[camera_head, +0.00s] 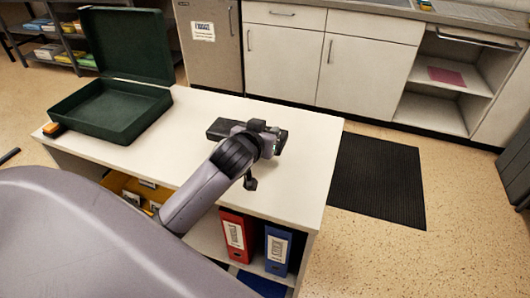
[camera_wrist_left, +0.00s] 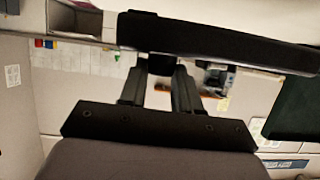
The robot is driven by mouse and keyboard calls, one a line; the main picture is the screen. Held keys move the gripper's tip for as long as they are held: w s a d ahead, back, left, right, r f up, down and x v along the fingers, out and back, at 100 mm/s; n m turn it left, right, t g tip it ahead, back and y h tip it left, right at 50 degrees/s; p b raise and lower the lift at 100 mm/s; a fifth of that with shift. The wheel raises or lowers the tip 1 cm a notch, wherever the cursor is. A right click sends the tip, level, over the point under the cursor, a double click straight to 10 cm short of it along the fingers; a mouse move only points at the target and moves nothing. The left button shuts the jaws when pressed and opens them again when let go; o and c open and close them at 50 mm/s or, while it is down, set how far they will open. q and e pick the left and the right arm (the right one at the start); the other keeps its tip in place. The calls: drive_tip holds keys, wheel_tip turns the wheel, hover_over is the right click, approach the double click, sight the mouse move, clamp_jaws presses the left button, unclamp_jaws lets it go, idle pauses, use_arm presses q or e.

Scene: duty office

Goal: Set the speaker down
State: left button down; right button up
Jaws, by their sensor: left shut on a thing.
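The speaker (camera_head: 217,128) is a dark, flat bar over the white top of the low cabinet (camera_head: 180,165). My left gripper (camera_head: 262,130) comes in from the left and is shut on it; the wrist hides part of the bar and the fingertips in the head view. In the left wrist view, the speaker (camera_wrist_left: 225,42) lies crosswise at the tips of my left gripper (camera_wrist_left: 162,70). I cannot tell whether its underside touches the cabinet top. My right gripper is not in view.
An open dark green case (camera_head: 112,110) stands on the cabinet's left end, with a small orange-and-black item (camera_head: 54,129) beside it. Red (camera_head: 236,236) and blue (camera_head: 276,250) binders stand on the shelf below. The top's right end (camera_head: 305,175) is clear. A black mat (camera_head: 375,180) lies on the floor.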

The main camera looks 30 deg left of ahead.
use_arm(q)
wheel_tip(320, 180, down, 2)
drive_tip(key=shift+f, duration=0.15)
wheel_tip(320, 180, down, 3)
drive_tip(key=shift+f+b, duration=0.2)
drive_tip(key=shift+b, duration=0.3)
drive_tip(key=shift+f, duration=0.1)
drive_tip(key=c, duration=0.8)
unclamp_jaws()
drive_tip(key=shift+f, duration=0.15)
drive_tip(key=shift+s+d+r, duration=0.15)
drive_tip(key=shift+s+r, duration=0.1)
drive_tip(key=shift+s, duration=0.25)
drive_tip(key=p+v, duration=0.1)
drive_tip(key=v, duration=1)
